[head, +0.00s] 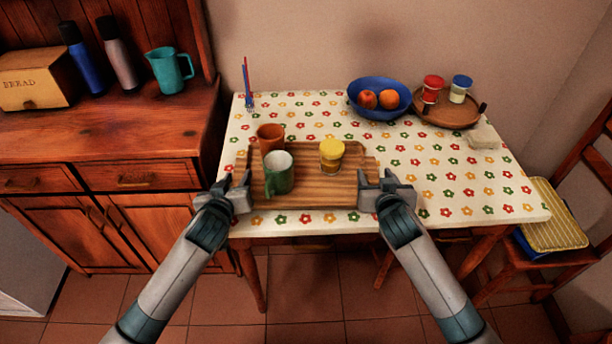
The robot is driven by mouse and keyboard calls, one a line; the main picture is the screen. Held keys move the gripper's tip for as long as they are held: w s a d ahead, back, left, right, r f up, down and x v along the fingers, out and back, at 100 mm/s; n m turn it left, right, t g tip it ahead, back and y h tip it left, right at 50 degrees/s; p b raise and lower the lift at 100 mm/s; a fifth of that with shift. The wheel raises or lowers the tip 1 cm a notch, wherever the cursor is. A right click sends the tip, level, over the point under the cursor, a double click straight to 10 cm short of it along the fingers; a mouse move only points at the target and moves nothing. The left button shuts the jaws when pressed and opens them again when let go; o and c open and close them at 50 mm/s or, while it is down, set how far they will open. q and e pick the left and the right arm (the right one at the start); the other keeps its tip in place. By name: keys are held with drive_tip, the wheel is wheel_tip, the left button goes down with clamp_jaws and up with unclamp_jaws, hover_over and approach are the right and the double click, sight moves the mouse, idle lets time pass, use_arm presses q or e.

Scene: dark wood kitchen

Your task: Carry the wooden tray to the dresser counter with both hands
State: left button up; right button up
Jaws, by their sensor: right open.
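The wooden tray (325,190) lies flat near the front edge of the table. It carries an orange-brown cup (270,137), a green mug (279,178) with a white inside, and a yellow-lidded jar (331,155). My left gripper (237,180) is at the tray's left end, with its fingers apart. My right gripper (376,180) is open at the tray's right end. Whether the fingers touch the tray is not clear. The dresser counter (140,130) is to the left of the table.
A bread box (35,80), blue bottle (84,62), grey bottle (118,58) and teal jug (170,70) stand at the counter's back; its front is clear. The table (440,185) holds a blue fruit bowl (365,85) and round tray (446,117). A chair (575,255) stands right.

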use_arm(q)
drive_tip(key=shift+x, duration=1.15)
use_arm(e)
drive_tip(key=shift+x, duration=1.2)
use_arm(q)
clamp_jaws()
use_arm(e)
drive_tip(key=c, duration=0.9)
clamp_jaws()
use_arm(q)
drive_tip(key=shift+w+r, duration=0.1)
drive_tip(key=shift+r, duration=0.05)
use_arm(e)
drive_tip(key=shift+r, duration=0.1)
